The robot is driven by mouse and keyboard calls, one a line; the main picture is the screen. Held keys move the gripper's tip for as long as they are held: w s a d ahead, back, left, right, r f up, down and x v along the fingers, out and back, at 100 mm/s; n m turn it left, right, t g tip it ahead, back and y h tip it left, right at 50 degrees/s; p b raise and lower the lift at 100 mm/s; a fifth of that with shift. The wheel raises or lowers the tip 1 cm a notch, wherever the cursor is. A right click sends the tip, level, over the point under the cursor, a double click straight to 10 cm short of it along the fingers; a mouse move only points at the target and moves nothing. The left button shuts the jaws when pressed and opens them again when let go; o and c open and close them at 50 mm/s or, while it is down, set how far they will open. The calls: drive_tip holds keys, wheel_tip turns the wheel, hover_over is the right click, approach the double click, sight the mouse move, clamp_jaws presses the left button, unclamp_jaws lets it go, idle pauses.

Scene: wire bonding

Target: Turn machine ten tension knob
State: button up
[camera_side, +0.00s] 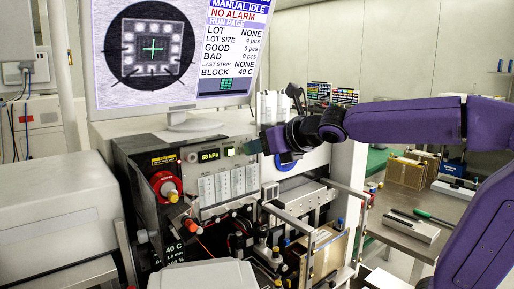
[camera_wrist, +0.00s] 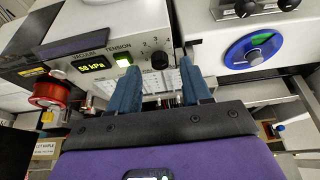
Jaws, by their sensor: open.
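The black tension knob (camera_wrist: 160,60) is on the pale front panel (camera_wrist: 95,25), beside the word TENSION and a number scale. A green lit button and a vacuum display (camera_wrist: 91,65) reading 58 kPa are to its left. My gripper (camera_wrist: 161,72) is open; its two blue fingers point at the panel, and the knob appears between and slightly beyond the tips. I cannot tell how far from the knob they are. In the side view my gripper (camera_side: 268,143) is in front of the panel, right of the vacuum display (camera_side: 209,155); the knob is hidden there. No machine number is readable.
A blue dial (camera_wrist: 252,48) is on the white housing to the right. A red spool (camera_side: 165,186) sticks out at the panel's left. A monitor (camera_side: 176,50) stands above. Below are rails, a clamp area and a brown magazine (camera_side: 328,252).

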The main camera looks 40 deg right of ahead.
drive_tip(key=shift+x, duration=1.2)
clamp_jaws()
drive_tip(key=shift+d+m+y, duration=0.1)
drive_tip(key=shift+m+y, duration=0.6)
drive_tip(key=shift+m, duration=0.3)
unclamp_jaws()
